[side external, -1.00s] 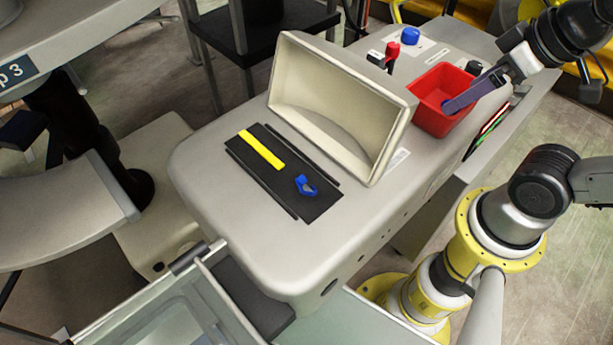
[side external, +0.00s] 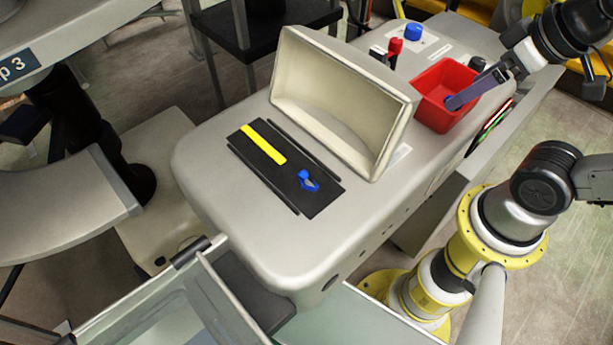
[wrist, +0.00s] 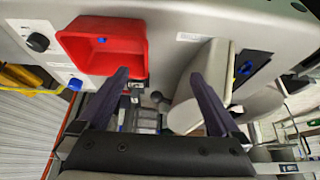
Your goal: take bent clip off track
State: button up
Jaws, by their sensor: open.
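A small bent blue clip (side external: 308,181) sits on the right part of the black track (side external: 285,175), right of a yellow strip (side external: 263,145). A blue clip on the track also shows in the wrist view (wrist: 245,68). My gripper (wrist: 159,78) is open, its two dark fingers spread wide with nothing between them. In the side view my gripper (side external: 462,97) is at the red bin (side external: 438,117), away from the track. A small blue piece (wrist: 101,40) lies inside the bin in the wrist view.
A cream hood (side external: 340,105) with raised walls stands on the grey housing between the track and the bin. Near the bin are a blue knob (side external: 413,32) and a red switch (side external: 394,48). The housing top in front of the track is clear.

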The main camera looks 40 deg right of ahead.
jog(key=shift+c, duration=0.7)
jog(key=w+a+r+n+g+y, duration=0.1)
jog(key=w+a+r+n, duration=0.35)
jog(key=n, duration=0.35)
jog(key=n+g, duration=0.5)
jog(key=n, duration=0.4)
send_over(307, 176)
jog(key=shift+y, duration=0.4)
jog(key=f, duration=1.1)
jog(key=shift+d+f, duration=0.1)
jog(key=shift+d, duration=0.15)
jog(key=shift+t, duration=0.3)
jog(key=shift+a+f, duration=0.15)
jog(key=shift+f, duration=2.8)
